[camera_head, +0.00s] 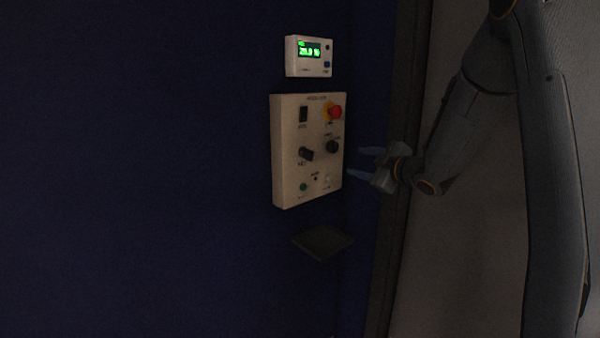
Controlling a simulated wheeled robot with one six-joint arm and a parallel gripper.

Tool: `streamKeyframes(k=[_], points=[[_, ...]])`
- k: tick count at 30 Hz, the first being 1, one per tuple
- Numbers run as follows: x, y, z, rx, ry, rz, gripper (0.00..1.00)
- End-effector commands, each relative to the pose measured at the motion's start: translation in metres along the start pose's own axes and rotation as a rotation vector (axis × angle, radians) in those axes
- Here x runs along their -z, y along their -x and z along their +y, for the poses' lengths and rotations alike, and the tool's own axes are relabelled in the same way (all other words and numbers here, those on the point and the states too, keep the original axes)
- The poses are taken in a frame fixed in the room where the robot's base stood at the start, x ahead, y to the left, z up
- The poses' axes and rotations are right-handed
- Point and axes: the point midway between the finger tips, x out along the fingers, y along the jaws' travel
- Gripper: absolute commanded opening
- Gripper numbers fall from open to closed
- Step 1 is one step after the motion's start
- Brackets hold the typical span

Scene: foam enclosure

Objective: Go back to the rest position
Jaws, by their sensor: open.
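My gripper (362,161) is at the right of the control panel, with its two fingers spread apart and pointing left. Nothing shows between the fingers. The fingertips look close to the panel's right edge; I cannot tell how far in front of it they are. My arm comes in from the upper right, bent, with its forearm slanting down to the gripper. The beige control panel (290,180) carries a red button (335,112) on yellow, a black rocker switch (303,114), two dark knobs and a small green button (303,187).
A white display box (291,57) with lit green digits is mounted above the panel. A small dark shelf (322,242) juts out below it. The dark blue wall (130,170) at left is bare. A dark vertical edge (398,240) runs beside a grey wall at right.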

Motion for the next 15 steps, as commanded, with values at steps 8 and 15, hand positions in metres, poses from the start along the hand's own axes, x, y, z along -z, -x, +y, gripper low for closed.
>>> streamKeyframes(k=[8,15], points=[[-0.039,0.073,-0.09,0.066,-0.407,-0.555,0.48],[-0.034,0.19,-0.205,0.186,-0.753,-1.004,0.48]])
